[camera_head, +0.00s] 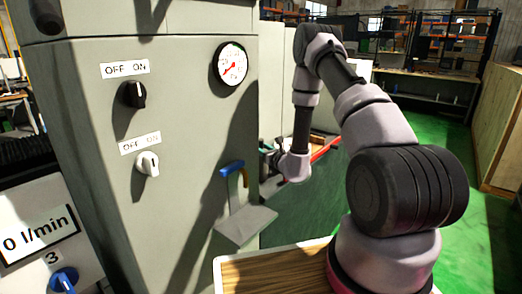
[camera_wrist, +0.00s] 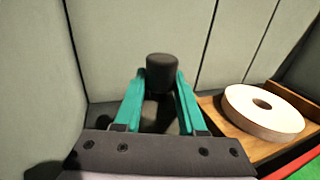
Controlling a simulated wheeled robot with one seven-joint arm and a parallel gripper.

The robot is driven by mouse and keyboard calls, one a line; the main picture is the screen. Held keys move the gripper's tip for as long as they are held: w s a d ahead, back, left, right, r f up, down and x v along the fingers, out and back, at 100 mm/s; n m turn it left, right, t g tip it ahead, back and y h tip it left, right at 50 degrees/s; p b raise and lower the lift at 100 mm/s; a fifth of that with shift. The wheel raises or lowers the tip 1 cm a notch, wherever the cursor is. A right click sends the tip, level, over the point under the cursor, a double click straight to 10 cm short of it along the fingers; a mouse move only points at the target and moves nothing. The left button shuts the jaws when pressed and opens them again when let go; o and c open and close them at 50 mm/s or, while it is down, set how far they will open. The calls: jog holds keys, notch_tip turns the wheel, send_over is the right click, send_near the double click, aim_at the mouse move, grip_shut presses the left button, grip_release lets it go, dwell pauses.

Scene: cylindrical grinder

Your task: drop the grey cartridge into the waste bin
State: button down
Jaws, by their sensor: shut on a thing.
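My gripper (camera_wrist: 161,88), with two teal fingers, is shut on a dark grey cylinder, the grey cartridge (camera_wrist: 162,72), in the wrist view. The cartridge's rounded end sticks out past the fingertips. I cannot identify the waste bin in either view.
A wooden tray (camera_wrist: 221,125) holding a white ring-shaped wheel (camera_wrist: 262,110) is right of my gripper. Grey panels (camera_wrist: 125,35) stand ahead and to the left. The grey machine cabinet (camera_head: 190,110) has switches, a gauge and a blue-handled tap (camera_head: 232,170). Green floor lies open at right.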

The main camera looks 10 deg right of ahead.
jog(key=shift+f, duration=0.45)
jog(key=shift+c, duration=2.4)
grip_release()
